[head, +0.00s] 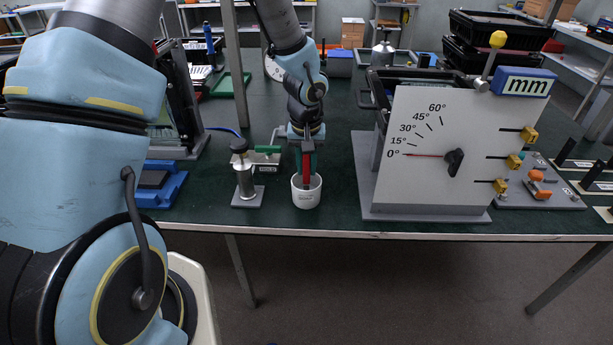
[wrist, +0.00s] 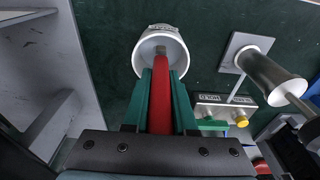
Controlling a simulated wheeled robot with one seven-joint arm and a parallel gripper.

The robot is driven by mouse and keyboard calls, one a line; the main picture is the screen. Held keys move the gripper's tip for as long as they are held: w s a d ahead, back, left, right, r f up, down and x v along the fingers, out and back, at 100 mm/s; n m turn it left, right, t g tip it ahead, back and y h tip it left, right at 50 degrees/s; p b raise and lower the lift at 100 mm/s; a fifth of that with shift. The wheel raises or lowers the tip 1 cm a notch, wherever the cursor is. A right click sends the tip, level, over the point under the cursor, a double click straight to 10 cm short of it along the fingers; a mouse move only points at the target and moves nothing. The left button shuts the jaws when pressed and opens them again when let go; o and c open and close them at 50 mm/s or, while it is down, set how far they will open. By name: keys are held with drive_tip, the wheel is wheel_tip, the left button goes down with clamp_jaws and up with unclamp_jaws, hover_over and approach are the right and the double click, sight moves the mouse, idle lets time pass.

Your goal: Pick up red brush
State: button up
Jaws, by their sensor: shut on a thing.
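The red brush (head: 306,168) stands upright with its lower end in a white cup (head: 306,196) near the table's front edge. In the wrist view the red brush (wrist: 160,95) runs between my fingers down into the white cup (wrist: 160,42). My gripper (head: 307,152) is above the cup, with its green fingers on either side of the brush; in the wrist view my gripper (wrist: 161,98) is shut on it. The brush's lower end is hidden inside the cup.
A metal cylinder on a plate (head: 244,178) stands close left of the cup. A tilted grey panel with an angle scale (head: 435,145) stands to the right. A blue block (head: 160,185) lies further left. The table's front edge (head: 330,231) is near.

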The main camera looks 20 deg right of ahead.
clamp_jaws()
wheel_tip(320, 180, up, 10)
drive_tip(key=shift+r+b, duration=0.1)
drive_tip(key=shift+b, duration=0.6)
drive_tip(key=shift+s, duration=0.1)
idle(0.3)
